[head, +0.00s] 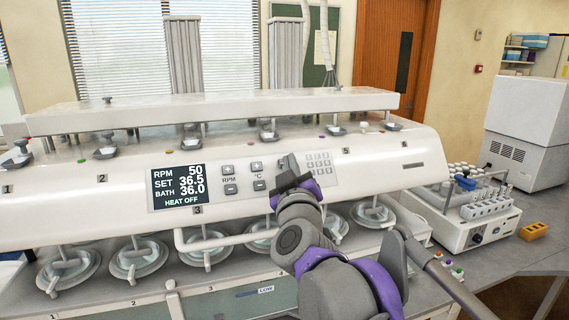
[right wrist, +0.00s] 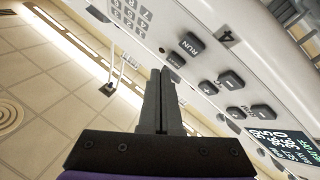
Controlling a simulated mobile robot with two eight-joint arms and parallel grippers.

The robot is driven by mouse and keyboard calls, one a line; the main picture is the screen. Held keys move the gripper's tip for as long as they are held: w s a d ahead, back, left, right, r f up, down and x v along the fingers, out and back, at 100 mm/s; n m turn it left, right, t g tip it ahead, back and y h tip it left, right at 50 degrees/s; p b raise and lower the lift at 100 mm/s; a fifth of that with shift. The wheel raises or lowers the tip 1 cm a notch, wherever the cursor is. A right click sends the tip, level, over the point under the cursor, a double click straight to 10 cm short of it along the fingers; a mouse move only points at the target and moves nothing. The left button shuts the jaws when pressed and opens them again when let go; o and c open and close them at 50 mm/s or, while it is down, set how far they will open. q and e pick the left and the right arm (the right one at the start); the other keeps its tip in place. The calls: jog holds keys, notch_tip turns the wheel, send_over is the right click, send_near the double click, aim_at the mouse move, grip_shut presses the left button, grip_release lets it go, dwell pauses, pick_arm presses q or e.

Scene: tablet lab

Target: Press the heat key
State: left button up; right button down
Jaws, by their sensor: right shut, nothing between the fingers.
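The white bath machine (head: 100,202) has a front panel with a black display (head: 179,187) reading RPM 50, SET 36.5, BATH 36.0 and HEAT OFF. My right gripper (head: 290,166) is shut and empty in front of the panel, right of the plus and minus keys. In the right wrist view, its fingertips (right wrist: 166,74) are close to a small dark key (right wrist: 176,60) below the RUN key (right wrist: 191,43). The small key's label is too small to read for sure; I cannot tell whether the fingertips touch it. My left gripper is not in view.
The RPM keys (head: 229,179) and °C keys (head: 257,176) sit left of the gripper, a number keypad (head: 319,163) right of it. Glass vessels (head: 138,260) hang below the panel. A smaller white instrument (head: 458,222) stands to the right.

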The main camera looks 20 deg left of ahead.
jog(key=shift+w+a+f, duration=0.1)
jog(key=shift+w, duration=0.05)
jog(key=shift+w+a+f, duration=0.1)
jog(key=shift+w+f, duration=0.05)
jog(key=shift+w+a+f, duration=0.15)
jog(key=shift+w+f, duration=0.05)
jog(key=shift+w, duration=0.05)
dwell(1.0)
jog(key=shift+s, duration=0.1)
jog(key=shift+s+d+r, duration=0.35)
jog(key=shift+s+r, duration=0.1)
dwell(0.4)
jog(key=s+d+r, duration=0.1)
jog(key=s+d+r+p, duration=0.1)
jog(key=s, duration=0.1)
jog(key=shift+s+d+r, duration=0.15)
jog(key=shift+s+r, duration=0.05)
jog(key=shift+r, duration=0.2)
jog(key=shift+f, duration=0.1)
dwell(0.4)
